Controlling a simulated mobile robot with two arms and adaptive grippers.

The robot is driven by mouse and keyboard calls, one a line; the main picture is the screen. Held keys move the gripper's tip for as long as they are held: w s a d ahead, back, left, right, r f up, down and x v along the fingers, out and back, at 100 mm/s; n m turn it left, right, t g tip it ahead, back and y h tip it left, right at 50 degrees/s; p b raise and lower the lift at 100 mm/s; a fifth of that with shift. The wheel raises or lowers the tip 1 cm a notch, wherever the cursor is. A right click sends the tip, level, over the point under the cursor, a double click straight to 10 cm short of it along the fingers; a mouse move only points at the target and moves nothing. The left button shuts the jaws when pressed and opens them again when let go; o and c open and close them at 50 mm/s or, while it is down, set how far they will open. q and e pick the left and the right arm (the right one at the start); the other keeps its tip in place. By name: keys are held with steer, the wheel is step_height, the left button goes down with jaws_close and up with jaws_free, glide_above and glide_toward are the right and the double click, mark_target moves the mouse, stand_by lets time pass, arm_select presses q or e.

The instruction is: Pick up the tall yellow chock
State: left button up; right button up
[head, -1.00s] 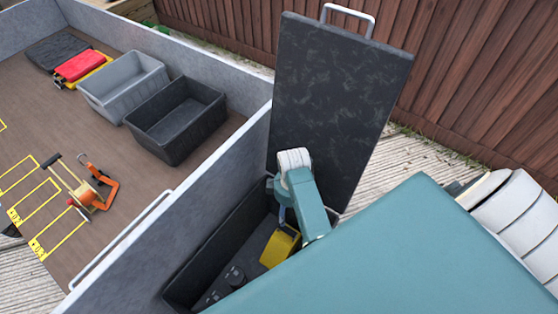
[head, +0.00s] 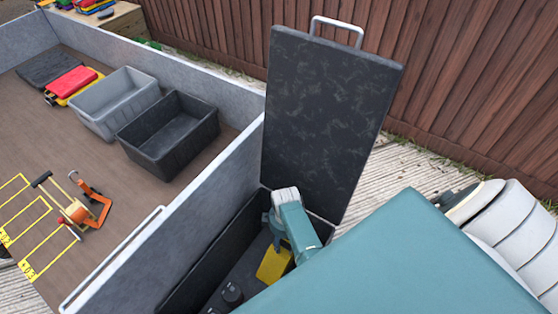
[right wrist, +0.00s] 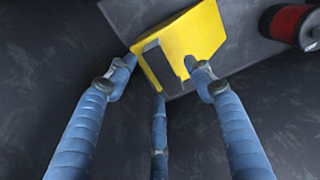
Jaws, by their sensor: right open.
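The tall yellow chock (head: 272,265) is inside the open dark box, below my right gripper in the head view. In the right wrist view the chock (right wrist: 205,30) shows a yellow face with a dark grey block or handle on it. My right gripper (right wrist: 160,76) is open, with its blue fingers spread around the chock's near end. Two fingertips are close to its sides and one is below. I cannot tell whether any finger touches it. In the head view my right gripper (head: 278,238) is partly hidden by its own arm. My left gripper is not in view.
The box's dark lid (head: 325,110) stands open behind the arm. Dark round items (head: 228,295) lie in the box, and a red cylinder (right wrist: 290,22) is near the chock. Left of the box are a walled trailer bed (head: 90,175), a black bin (head: 168,130) and a grey bin (head: 115,100).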

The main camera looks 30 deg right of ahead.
jaws_close()
steer(key=shift+r, duration=0.15)
stand_by(0.4)
